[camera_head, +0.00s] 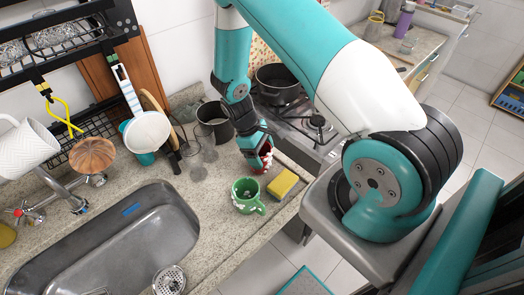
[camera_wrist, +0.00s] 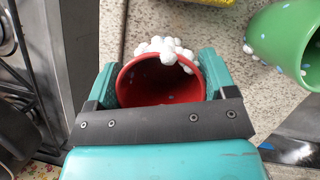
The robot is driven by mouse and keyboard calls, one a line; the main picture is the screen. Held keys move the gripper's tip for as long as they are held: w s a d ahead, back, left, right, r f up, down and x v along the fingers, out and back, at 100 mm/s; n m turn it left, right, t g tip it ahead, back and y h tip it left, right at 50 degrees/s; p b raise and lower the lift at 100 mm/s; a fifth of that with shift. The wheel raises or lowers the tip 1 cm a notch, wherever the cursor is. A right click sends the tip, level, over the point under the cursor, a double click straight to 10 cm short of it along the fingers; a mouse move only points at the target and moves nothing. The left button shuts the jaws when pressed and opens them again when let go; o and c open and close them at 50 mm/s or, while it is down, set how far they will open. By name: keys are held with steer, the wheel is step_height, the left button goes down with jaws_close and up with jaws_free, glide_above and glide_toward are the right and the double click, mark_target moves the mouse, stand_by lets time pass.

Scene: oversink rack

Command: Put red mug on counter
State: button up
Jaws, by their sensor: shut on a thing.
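The red mug (camera_wrist: 160,80) is between the two fingers of my gripper (camera_wrist: 160,68) in the wrist view. My gripper is shut on it. The mug has white bumpy decoration at its rim, and its open mouth faces the wrist camera. In the head view only part of the red mug (camera_head: 267,158) shows, mostly hidden by my gripper (camera_head: 262,150). The gripper is over the counter (camera_head: 222,172), near its right edge by the stove. I cannot tell whether the mug touches the counter.
A green mug (camera_head: 247,196) and a yellow sponge (camera_head: 283,184) stand close in front of the gripper. The sink (camera_head: 110,235) is at the lower left. A pot (camera_head: 214,121) stands behind, and the stove (camera_head: 318,128) is to the right. Bare counter lies left of the green mug.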

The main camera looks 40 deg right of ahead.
steer(key=shift+f, duration=0.2)
steer(key=o, duration=1)
steer(key=shift+r, duration=0.25)
steer(key=shift+w+r, duration=0.2)
steer(key=b+v, duration=0.4)
steer(key=v, duration=0.7)
steer(key=s+a+r+t+y, duration=0.1)
steer(key=s+a+r+t, duration=0.1)
steer(key=a+r, duration=0.55)
steer(key=s+a+r+n+t+y, duration=0.1)
steer(key=s+a+r+y, duration=0.1)
steer(key=s+a+r, duration=0.4)
steer(key=s+a+r+n+t+y, duration=0.1)
steer(key=s+a+r+y, duration=0.2)
steer(key=s, duration=0.9)
step_height(320, 180, up, 3)
steer(key=a, duration=0.3)
